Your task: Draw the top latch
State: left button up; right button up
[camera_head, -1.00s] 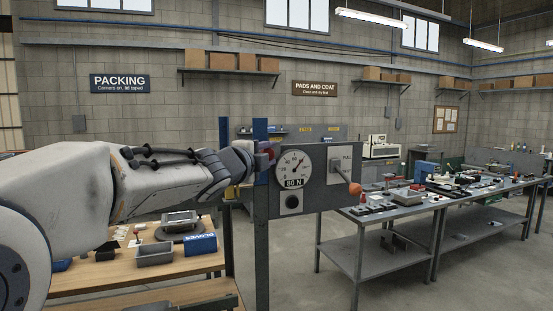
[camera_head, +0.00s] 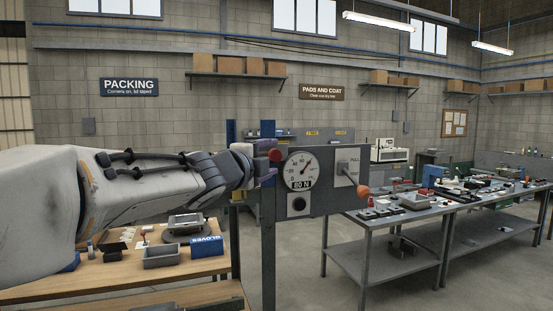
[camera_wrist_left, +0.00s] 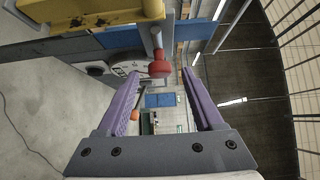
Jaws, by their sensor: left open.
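A red round knob (camera_head: 274,155) sits on the upper part of a grey panel stand, at the left of the dial gauge (camera_head: 299,170), which is marked 80 N. In the left wrist view the red knob (camera_wrist_left: 160,69) is on a short metal rod, near the tips of my purple fingers. My left gripper (camera_wrist_left: 162,78) is open, with the knob between or just beyond its fingertips; I cannot tell whether they touch. In the head view my left gripper (camera_head: 258,163) is beside the knob, partly hiding the blue upright. My right gripper is out of view.
A pull lever with an orange knob (camera_head: 363,191) sticks out at the panel's right. A wooden bench (camera_head: 120,272) with a grey tray (camera_head: 162,256) and a blue gloves box (camera_head: 206,246) stands below my left arm. Grey metal tables (camera_head: 405,217) carry parts at right.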

pick_arm(q)
jog(key=v, duration=0.6)
jog(key=shift+s+a, duration=0.15)
jog(key=shift+s, duration=0.2)
jog(key=s+d+f+n+g+y+b, duration=0.15)
jog(key=s+f+n+g, duration=0.3)
jog(key=f, duration=0.85)
jog(key=s+d+f+n+g+y, duration=0.1)
jog(key=s+f+n+g+y, duration=0.35)
jog(key=f, duration=0.75)
jog(key=s+f+n+g, duration=0.3)
jog(key=s+f, duration=0.4)
jog(key=s, duration=0.4)
jog(key=s+f+n+g+b, duration=0.1)
jog(key=s+f+n+g, duration=0.2)
jog(key=s+f, duration=0.5)
jog(key=s+g, duration=0.1)
jog(key=s, duration=0.2)
jog(key=shift+s+f+g, duration=0.2)
jog(key=shift+g, duration=0.1)
